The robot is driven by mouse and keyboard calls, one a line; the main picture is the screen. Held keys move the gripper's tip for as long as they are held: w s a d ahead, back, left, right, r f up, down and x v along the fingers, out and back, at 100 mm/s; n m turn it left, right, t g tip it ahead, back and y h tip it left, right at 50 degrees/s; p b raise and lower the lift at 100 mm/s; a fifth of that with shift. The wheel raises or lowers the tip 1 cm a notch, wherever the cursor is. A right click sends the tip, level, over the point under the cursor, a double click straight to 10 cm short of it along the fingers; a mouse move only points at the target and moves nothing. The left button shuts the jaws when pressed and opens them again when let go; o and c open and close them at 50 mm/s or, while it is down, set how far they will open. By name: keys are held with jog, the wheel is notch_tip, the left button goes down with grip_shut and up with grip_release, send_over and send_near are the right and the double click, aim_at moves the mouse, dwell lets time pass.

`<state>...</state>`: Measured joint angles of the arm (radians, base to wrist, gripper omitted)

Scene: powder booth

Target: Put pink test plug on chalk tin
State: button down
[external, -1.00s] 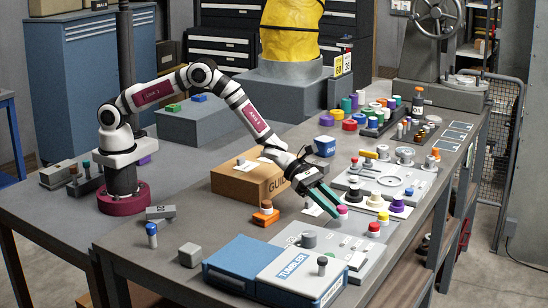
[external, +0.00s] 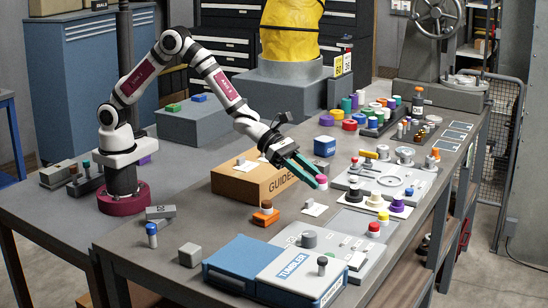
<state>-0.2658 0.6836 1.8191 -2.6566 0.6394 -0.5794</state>
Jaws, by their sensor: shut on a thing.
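My gripper (external: 305,176), with green fingers, is shut on the pink test plug (external: 321,182). The plug has a pink top and a pale lower part, and hangs from the fingertips above the table. A chalk-white round piece (external: 375,200), which looks like the chalk tin, stands to the right of my gripper. It stands between a black round piece (external: 357,189) and a purple one (external: 397,204). The plug is apart from it.
A yellow plug (external: 383,217) and a red plug (external: 373,230) stand in front of the white piece. A cardboard box (external: 245,182) is left of my gripper. A blue-and-white Tumbler case (external: 250,265) lies at the front. A blue block (external: 324,146) stands behind.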

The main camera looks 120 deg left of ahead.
jog(key=s+a+r+n+y, duration=0.1)
jog(key=s+a+n+y, duration=0.15)
jog(key=a, duration=0.75)
jog(key=s+a+r+n+y, duration=0.1)
jog(key=s+a+n+y, duration=0.15)
jog(key=a, duration=0.85)
jog(key=n+g+y, duration=0.2)
jog(key=n+y, duration=0.1)
send_over(318, 139)
notch_tip(318, 139, down, 5)
jog(key=shift+d+r, duration=0.1)
jog(key=shift+r, duration=0.1)
notch_tip(318, 139, down, 4)
jog(key=shift+f, duration=0.15)
jog(key=c, duration=0.6)
grip_release()
jog(key=shift+o, duration=0.2)
